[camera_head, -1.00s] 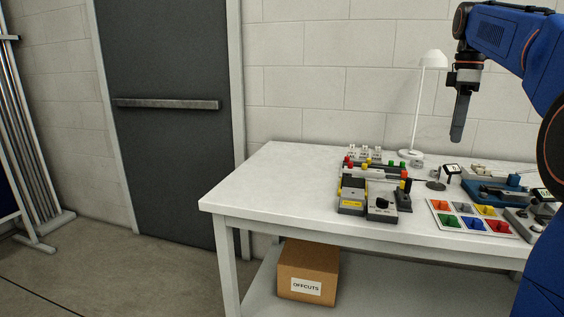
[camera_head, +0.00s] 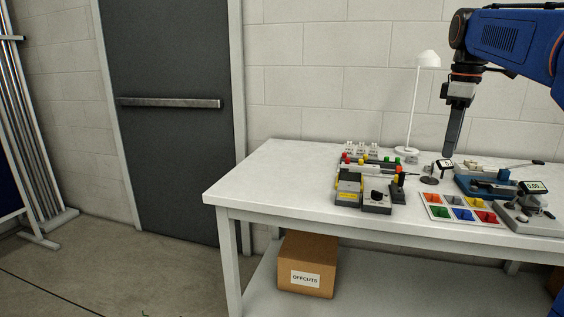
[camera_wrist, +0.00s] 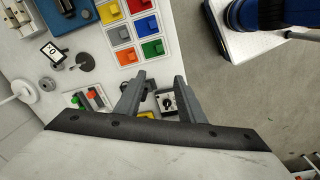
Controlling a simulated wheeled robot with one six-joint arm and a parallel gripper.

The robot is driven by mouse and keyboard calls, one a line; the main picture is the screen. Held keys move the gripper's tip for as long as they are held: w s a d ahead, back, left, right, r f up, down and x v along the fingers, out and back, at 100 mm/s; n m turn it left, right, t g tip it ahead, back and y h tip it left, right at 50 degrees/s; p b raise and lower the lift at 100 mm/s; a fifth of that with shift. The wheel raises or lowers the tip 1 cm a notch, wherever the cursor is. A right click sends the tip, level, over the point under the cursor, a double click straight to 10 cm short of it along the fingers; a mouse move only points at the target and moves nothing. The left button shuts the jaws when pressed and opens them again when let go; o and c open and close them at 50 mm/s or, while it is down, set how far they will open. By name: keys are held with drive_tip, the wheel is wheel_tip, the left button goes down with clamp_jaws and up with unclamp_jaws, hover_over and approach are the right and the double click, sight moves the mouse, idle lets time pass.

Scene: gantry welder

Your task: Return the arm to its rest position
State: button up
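My gripper (camera_head: 452,152) hangs pointing down above the back of the white table (camera_head: 260,185), at the right of the head view. In the wrist view my gripper (camera_wrist: 157,80) shows its two grey fingers apart with nothing between them, so it is open and empty. Beyond the fingers lie the table's devices, including a box with a black knob (camera_wrist: 167,103). My blue arm comes in from the upper right in the head view, bent above the table.
On the table stand a white lamp (camera_head: 413,100), a tray of coloured pieces (camera_head: 430,198), a blue device (camera_head: 485,185) and a knob box (camera_head: 377,200). A cardboard box (camera_head: 307,263) sits on the lower shelf. A grey door (camera_head: 168,140) is at the left. The table's left end is clear.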

drive_tip(key=s+a+f+m+t, duration=0.1)
drive_tip(key=s+a+f+m, duration=0.2)
drive_tip(key=s+f, duration=0.5)
drive_tip(key=s+a+f+m+t, duration=0.1)
drive_tip(key=s+a+f+m, duration=0.2)
drive_tip(key=s+f, duration=0.6)
drive_tip(key=s+a+f+m+t, duration=0.2)
drive_tip(key=s+a+f+m, duration=0.2)
drive_tip(key=s+f, duration=0.5)
wheel_tip(320, 180, down, 4)
drive_tip(key=shift+a+r, duration=0.25)
drive_tip(key=shift+a, duration=0.9)
drive_tip(key=shift+s, duration=0.1)
drive_tip(key=shift+c, duration=0.6)
drive_tip(key=shift+d, duration=0.15)
